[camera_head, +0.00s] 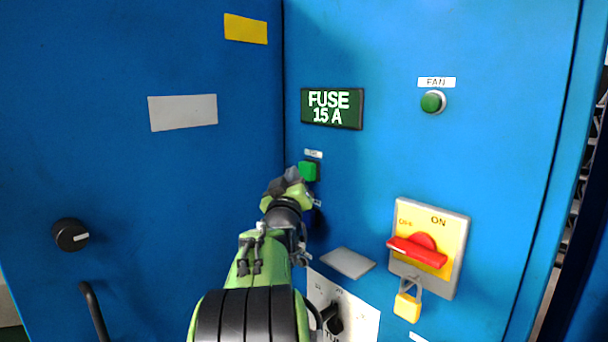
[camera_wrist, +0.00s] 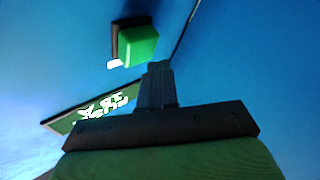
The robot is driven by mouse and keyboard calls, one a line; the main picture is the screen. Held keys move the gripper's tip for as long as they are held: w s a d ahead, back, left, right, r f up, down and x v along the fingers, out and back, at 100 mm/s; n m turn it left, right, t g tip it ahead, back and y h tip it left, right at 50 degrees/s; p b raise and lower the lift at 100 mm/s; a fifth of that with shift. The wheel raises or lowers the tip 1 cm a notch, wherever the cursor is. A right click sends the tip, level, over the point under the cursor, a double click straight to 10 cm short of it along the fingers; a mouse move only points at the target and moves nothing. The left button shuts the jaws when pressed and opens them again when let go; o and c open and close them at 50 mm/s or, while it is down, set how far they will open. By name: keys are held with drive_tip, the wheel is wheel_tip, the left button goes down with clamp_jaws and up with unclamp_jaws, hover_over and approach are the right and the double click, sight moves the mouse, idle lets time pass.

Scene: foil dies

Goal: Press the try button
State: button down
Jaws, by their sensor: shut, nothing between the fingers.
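A green square button (camera_head: 309,171) sits on the blue cabinet front below the display, under a small white label too small to read. I take it to be the try button. It also shows in the wrist view (camera_wrist: 138,46), on a dark base, just beyond my fingertips. My gripper (camera_head: 287,181) is shut and empty, just left of and in front of the button in the head view. In the wrist view the shut fingers (camera_wrist: 158,72) point toward the button's lower right. I cannot tell whether they touch it. The display (camera_head: 332,108) reads FUSE 15 A.
A round green FAN button (camera_head: 432,102) is at upper right. A red rotary switch (camera_head: 418,249) on a yellow plate, with a yellow padlock (camera_head: 408,304), sits at lower right. A grey flap (camera_head: 348,263) juts out below. A black knob (camera_head: 70,235) is on the left panel.

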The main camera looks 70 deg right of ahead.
drive_tip(key=shift+w+a+b, duration=0.35)
drive_tip(key=shift+a+b, duration=0.15)
drive_tip(key=shift+a, duration=0.25)
drive_tip(key=shift+w+a+b, duration=0.4)
drive_tip(key=shift+a+b, duration=0.05)
drive_tip(key=shift+a, duration=0.25)
drive_tip(key=shift+w+a+b, duration=0.35)
drive_tip(key=shift+a+b, duration=0.15)
drive_tip(key=shift+a, duration=0.25)
